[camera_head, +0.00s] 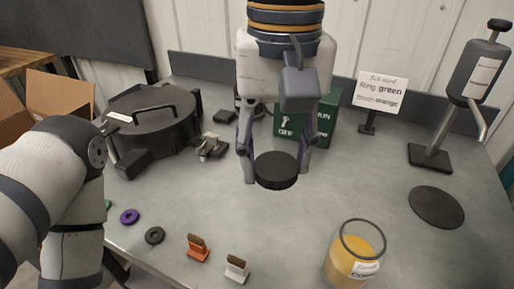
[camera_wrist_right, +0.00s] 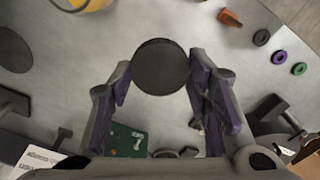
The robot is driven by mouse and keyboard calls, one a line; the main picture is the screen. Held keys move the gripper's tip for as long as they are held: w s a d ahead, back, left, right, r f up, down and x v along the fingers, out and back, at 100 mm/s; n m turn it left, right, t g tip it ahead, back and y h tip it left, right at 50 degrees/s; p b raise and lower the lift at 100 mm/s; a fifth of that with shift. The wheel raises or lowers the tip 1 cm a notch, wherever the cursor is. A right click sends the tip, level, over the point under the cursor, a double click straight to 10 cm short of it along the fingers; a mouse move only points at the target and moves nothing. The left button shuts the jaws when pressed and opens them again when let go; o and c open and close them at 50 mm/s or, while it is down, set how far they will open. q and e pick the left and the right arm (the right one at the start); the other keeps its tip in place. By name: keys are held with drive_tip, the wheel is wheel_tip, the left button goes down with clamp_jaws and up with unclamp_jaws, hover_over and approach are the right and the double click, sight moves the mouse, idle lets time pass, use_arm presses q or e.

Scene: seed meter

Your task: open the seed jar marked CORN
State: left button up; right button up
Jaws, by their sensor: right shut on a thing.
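The seed jar (camera_head: 354,262) is clear glass with yellow contents and a white label that seems to read CORN, partly cut off. It stands upright at the front right, and its top is open. My right gripper (camera_head: 275,180) is shut on a round black lid (camera_head: 276,170), held above the table to the upper left of the jar. In the right wrist view the lid (camera_wrist_right: 160,67) sits between the fingertips, and the jar's edge (camera_wrist_right: 92,5) shows at the top. My left arm comes in at the left; its gripper is not in view.
A black lidded pot (camera_head: 150,120) and a cardboard box (camera_head: 55,98) are at the left. A green box (camera_head: 320,120) and a sign (camera_head: 383,92) stand behind. A dispenser stand (camera_head: 430,157) and a flat black disc (camera_head: 437,207) are at the right. Rings and small tags line the front.

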drive_tip(key=w+d+f, duration=0.1)
drive_tip(key=w+f, duration=0.2)
drive_tip(key=w, duration=0.1)
drive_tip(key=w+d+f+b, duration=0.1)
drive_tip(key=w+f, duration=0.2)
drive_tip(key=w, duration=0.1)
drive_tip(key=w+f, duration=0.3)
drive_tip(key=w, duration=0.1)
drive_tip(key=shift+d, duration=0.4)
use_arm(q)
drive_tip(key=shift+s+f+g, duration=0.5)
drive_tip(key=shift+s+f, duration=0.55)
drive_tip(key=shift+s, duration=0.05)
use_arm(e)
drive_tip(key=shift+w+d+f, duration=0.1)
drive_tip(key=shift+w+f, duration=0.1)
drive_tip(key=shift+f, duration=0.75)
drive_tip(key=shift+w+f, duration=0.15)
drive_tip(key=shift+f, duration=0.8)
drive_tip(key=shift+f, duration=0.2)
drive_tip(key=o, duration=1.3)
drive_tip(key=shift+r, duration=0.1)
